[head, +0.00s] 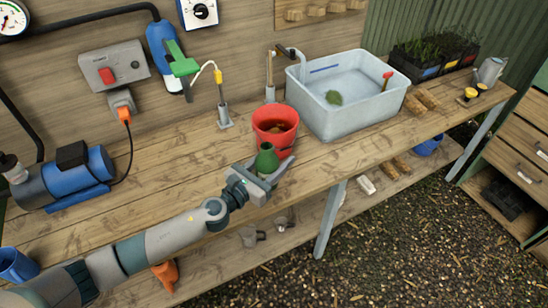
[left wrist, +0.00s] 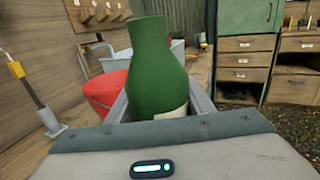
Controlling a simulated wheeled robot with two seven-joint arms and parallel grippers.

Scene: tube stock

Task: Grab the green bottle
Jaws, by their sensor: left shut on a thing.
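The green bottle (head: 266,158) stands upright at the front part of the wooden workbench, in front of the red bucket (head: 275,128). My left gripper (head: 268,176) reaches in from the left and is shut on the bottle, with one finger on each side of it. In the left wrist view the green bottle (left wrist: 152,70) rises upright between the fingers, and part of a pale label shows low on it. The bottle's base is hidden, so I cannot tell whether it touches the bench. My right gripper is not in view.
The red bucket (left wrist: 103,95) is close behind the bottle. A white basin (head: 345,105) stands to the right on the bench, and a blue pump (head: 75,180) to the left. A metal stand (head: 224,115) is behind. The bench left of the bucket is mostly clear.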

